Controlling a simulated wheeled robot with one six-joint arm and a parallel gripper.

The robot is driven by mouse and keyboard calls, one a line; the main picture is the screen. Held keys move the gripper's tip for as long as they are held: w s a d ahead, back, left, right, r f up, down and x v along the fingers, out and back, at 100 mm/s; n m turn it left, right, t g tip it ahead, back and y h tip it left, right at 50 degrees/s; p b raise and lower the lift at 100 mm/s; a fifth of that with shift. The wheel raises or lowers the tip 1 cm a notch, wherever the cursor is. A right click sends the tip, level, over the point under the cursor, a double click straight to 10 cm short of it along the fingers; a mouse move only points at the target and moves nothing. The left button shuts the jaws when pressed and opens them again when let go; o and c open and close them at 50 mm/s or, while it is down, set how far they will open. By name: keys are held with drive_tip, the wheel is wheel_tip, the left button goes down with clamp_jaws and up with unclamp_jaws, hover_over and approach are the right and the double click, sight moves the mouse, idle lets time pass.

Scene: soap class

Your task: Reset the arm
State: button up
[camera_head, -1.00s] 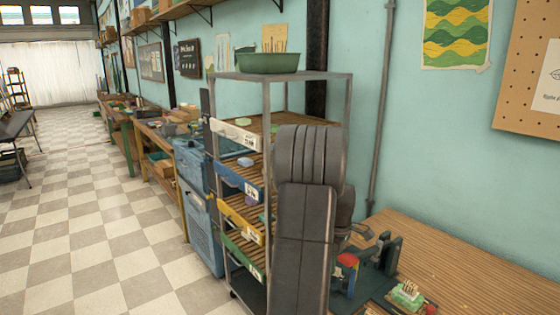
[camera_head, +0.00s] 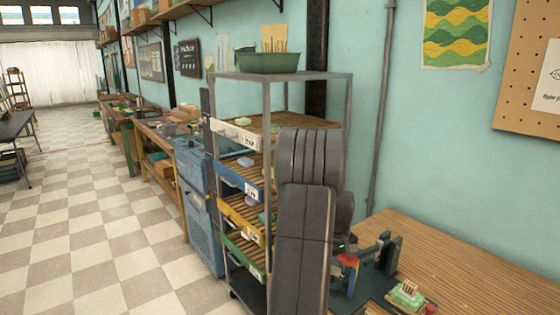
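My dark arm stands upright in the middle of the view, in front of the shelf rack, with its links folded close together. My gripper (camera_head: 352,246) appears only partly, low behind the right side of the arm, near the blue-grey bench device (camera_head: 370,282). The arm hides much of it, and its fingers blend with the dark parts of the device. I cannot tell whether it is open or shut, or whether it touches the device.
A metal rack (camera_head: 350,100) with slatted shelves holds several soaps and a green basin (camera_head: 268,63) on top. A wooden bench (camera_head: 470,265) at the right bears a small green stamp block (camera_head: 407,294) and a red knob (camera_head: 431,308). The checkered floor (camera_head: 100,230) at left is clear.

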drive_tip(key=shift+m, duration=1.1)
drive_tip(key=shift+a, duration=0.1)
